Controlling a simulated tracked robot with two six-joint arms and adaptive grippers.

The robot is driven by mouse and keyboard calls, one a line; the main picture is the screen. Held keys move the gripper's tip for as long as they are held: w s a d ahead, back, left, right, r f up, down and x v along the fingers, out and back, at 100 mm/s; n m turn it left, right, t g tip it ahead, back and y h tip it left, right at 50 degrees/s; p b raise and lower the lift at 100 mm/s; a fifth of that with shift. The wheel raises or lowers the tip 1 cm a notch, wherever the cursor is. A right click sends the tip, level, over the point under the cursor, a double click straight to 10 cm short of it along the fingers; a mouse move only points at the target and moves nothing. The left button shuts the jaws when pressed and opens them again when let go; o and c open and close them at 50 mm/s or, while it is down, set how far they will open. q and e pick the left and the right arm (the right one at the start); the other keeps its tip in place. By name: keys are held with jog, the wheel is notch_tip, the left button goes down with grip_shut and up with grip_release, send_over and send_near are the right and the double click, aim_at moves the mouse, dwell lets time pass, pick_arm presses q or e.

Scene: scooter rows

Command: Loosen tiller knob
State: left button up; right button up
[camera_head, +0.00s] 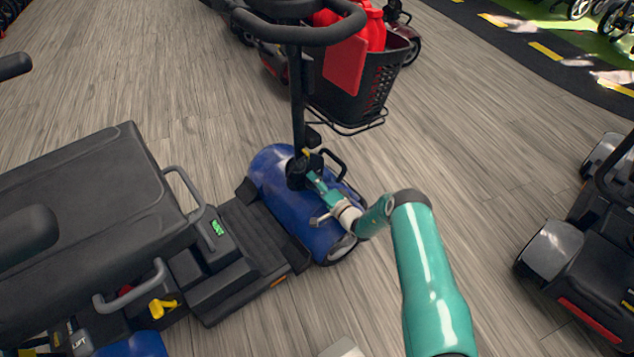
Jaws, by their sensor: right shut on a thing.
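A mobility scooter with a blue front cover (277,172) stands in front of me. Its black tiller (297,110) rises upright from the front, with a looped handlebar (318,35) on top. At the tiller's base is a small dark knob area at the black joint. My right gripper (309,175), on the teal arm from the lower right, reaches to this joint and is shut on the tiller knob (304,158). The fingertips and most of the knob are hard to make out at this size. My left gripper is not in view.
A black basket (372,85) with red items hangs ahead of the tiller. The scooter's black seat (90,195) and grey armrest bars fill the left. Another scooter (585,255) stands at the right. Wood-look floor is clear between them.

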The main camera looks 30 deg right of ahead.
jog(key=shift+a+f+n, duration=0.2)
jog(key=shift+a+n, duration=0.1)
jog(key=shift+a, duration=0.1)
jog(key=o, duration=1)
jog(key=shift+o, duration=0.8)
jog(key=shift+d, duration=0.25)
jog(key=shift+s+r, duration=0.1)
jog(key=s, duration=1.1)
jog(key=shift+s+d, duration=0.4)
